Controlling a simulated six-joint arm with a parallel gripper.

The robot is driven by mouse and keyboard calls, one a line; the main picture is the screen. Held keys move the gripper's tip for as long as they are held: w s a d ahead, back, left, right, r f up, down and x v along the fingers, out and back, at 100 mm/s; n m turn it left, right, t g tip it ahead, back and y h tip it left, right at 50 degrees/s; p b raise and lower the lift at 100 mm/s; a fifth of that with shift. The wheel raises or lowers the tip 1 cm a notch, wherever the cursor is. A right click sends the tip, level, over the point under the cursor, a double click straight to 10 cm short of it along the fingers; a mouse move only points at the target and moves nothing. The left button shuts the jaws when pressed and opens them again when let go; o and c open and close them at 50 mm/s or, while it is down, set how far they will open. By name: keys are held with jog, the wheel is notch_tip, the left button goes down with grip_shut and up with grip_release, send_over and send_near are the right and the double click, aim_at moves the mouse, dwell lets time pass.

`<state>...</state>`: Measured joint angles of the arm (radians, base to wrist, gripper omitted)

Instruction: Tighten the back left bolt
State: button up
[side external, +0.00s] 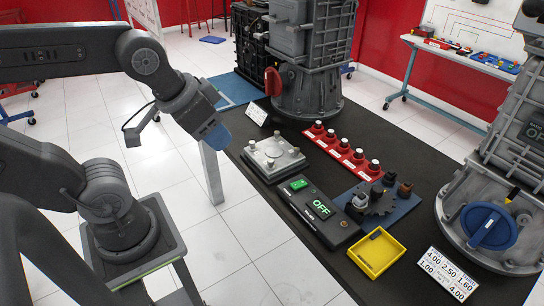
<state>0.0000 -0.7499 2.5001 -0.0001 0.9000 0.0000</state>
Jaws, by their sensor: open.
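A light grey metal plate (274,158) lies on the black bench top, with small bolts at its corners and a raised part in its middle. The bolt at its far side (277,135) and the one at its left (252,143) are small here; I cannot tell which is the back left one or how tight each is. My gripper (216,138) hangs to the left of the plate and above it, apart from it, with a blue part at its tip. It is open, and I see nothing held. Its fingertips are hard to make out.
A red rack (329,139) with several dark knobs stands behind the plate. A large machine (308,90) stands behind; another with a blue knob (488,227) is at right.

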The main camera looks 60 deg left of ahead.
jog(key=shift+o, duration=0.2)
jog(key=w+a+r+n+g, duration=0.1)
jog(key=w+a+n, duration=0.1)
jog(key=w, duration=0.4)
jog(key=w+a+r+n, duration=0.2)
jog(key=w+n, duration=0.2)
jog(key=w, duration=0.1)
jog(key=shift+w+a+r+g+y, duration=0.15)
jog(key=shift+w+a+g+y, duration=0.15)
jog(key=shift+w+a+g, duration=0.1)
jog(key=n+g, duration=0.4)
jog(key=n, duration=1.1)
send_over(277, 132)
notch_tip(277, 132, down, 17)
notch_tip(277, 132, down, 14)
jog(key=shift+r, duration=0.15)
jog(key=shift+c, duration=0.4)
grip_shut()
